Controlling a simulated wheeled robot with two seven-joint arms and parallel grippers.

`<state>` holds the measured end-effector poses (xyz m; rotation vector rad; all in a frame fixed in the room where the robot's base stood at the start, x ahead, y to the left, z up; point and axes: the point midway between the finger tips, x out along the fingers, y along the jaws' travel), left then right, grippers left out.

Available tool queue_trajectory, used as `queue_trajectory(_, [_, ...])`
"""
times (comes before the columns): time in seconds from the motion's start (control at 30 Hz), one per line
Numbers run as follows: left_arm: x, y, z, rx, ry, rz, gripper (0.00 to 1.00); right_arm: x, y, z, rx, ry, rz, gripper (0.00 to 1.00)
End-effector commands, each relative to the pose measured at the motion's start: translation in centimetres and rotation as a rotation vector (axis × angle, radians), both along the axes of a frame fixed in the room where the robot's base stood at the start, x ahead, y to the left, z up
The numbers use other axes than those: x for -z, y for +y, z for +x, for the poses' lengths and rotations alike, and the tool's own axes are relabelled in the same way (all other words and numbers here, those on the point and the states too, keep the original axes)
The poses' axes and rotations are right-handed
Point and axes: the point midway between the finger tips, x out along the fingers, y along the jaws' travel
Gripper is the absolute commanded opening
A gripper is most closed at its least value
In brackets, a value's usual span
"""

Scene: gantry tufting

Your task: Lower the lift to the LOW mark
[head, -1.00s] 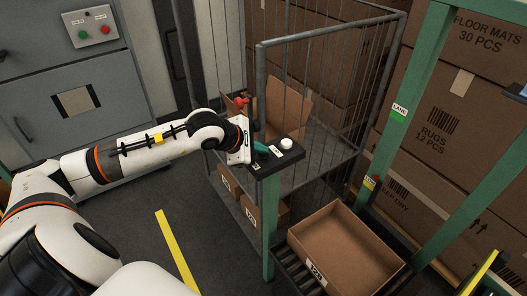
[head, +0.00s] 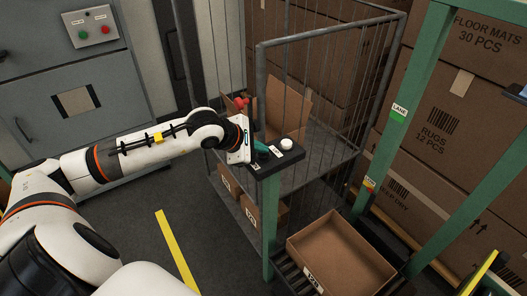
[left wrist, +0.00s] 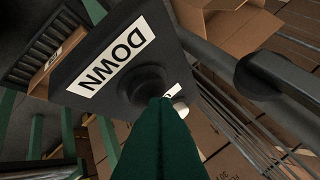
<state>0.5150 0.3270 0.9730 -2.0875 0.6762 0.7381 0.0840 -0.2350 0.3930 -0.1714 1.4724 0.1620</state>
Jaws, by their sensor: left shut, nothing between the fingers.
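The lift carries an open brown box (head: 340,258) on a dark roller bed (head: 292,276) between green posts. A black control box (head: 290,157) tops the near green post, with a white button (head: 287,144) on its right part. My left gripper (head: 262,149) is at the left part of this control box. In the left wrist view its shut green fingers (left wrist: 160,115) meet a round black button (left wrist: 148,84) beside a DOWN label (left wrist: 113,54); the fingers hide part of the button. A small coloured label (head: 369,184) sits on the far post; its text is unreadable. My right gripper is out of view.
A wire cage cart (head: 310,40) with cartons stands behind the control box. Large stacked cartons (head: 440,130) fill the right side. A grey cabinet (head: 60,90) with green and red buttons stands at the left. Dark floor with a yellow line (head: 176,250) is clear in front.

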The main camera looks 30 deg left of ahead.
Motion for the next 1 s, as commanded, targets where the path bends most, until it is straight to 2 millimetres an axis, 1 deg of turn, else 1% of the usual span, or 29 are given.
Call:
queue_trajectory(0.23, [-1.5,0.0,0.0,0.001,0.001,0.0,0.0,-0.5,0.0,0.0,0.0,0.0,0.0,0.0])
queue_trajectory(0.67, [-1.9,0.0,0.0,0.0,-0.001,0.0,0.0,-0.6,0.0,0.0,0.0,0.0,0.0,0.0])
queue_trajectory(0.77, [-2.6,0.0,0.1,0.0,-0.002,0.001,0.0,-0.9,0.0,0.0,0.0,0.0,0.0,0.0])
queue_trajectory(1.0, [-5.0,0.0,0.0,0.0,-0.002,0.001,0.0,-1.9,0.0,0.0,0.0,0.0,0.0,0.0])
